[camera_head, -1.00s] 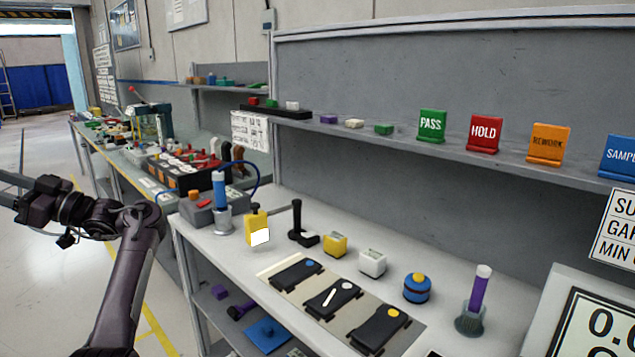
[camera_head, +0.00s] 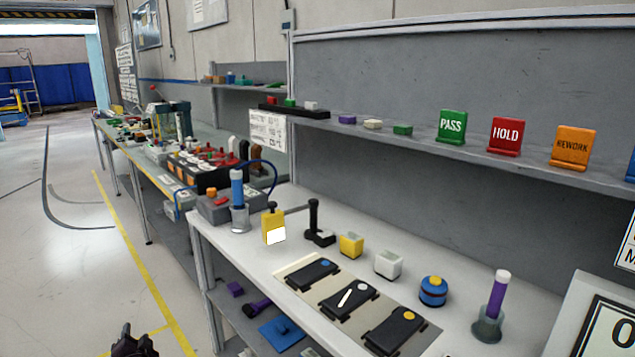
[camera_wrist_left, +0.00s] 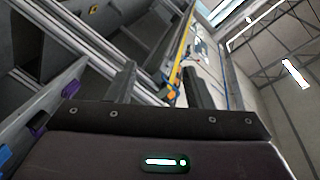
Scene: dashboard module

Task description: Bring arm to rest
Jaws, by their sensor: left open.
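In the head view only a small dark piece of my left arm (camera_head: 133,343) shows at the bottom edge, left of the workbench. In the left wrist view the two dark fingers of my left gripper (camera_wrist_left: 160,87) stand apart with nothing held between them. Beyond the fingers are grey shelf frames, a yellow edge and the floor, seen tilted. My right arm and gripper do not show.
The near workbench (camera_head: 408,258) carries a yellow bottle (camera_head: 273,226), a mat with black plates, small blocks and a purple tube (camera_head: 496,295). A lower shelf (camera_head: 222,298) holds purple and blue parts. The floor (camera_head: 85,265) left of the bench is open.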

